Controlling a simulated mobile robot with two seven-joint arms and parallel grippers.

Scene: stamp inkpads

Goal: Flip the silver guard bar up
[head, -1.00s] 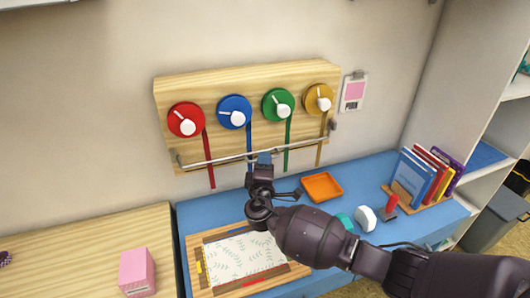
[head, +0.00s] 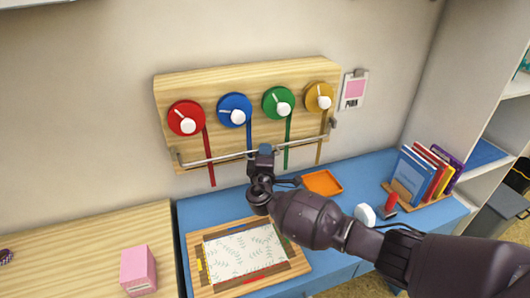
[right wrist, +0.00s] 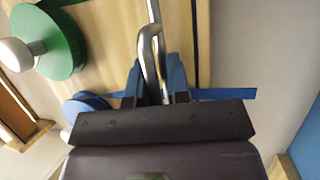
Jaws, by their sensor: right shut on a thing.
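The silver guard bar (head: 212,160) runs across the lower edge of the wooden board (head: 240,77), in front of the hanging ribbons. My right gripper (head: 264,150) is at the middle of the bar. In the right wrist view, its blue fingers (right wrist: 154,82) are shut on the bent silver part of the bar (right wrist: 150,45). The exact contact is partly hidden by the gripper body. Red (head: 186,118), blue (head: 234,110), green (head: 278,102) and yellow (head: 319,97) ribbon reels with white knobs sit above the bar. My left gripper is out of view.
An orange tray (head: 322,182) lies on the blue desk (head: 200,214) to the right of my gripper. A framed patterned sheet (head: 245,252) lies below. Books (head: 420,176) stand at the right and a pink box (head: 138,270) at the left. A small card (head: 353,90) hangs beside the board.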

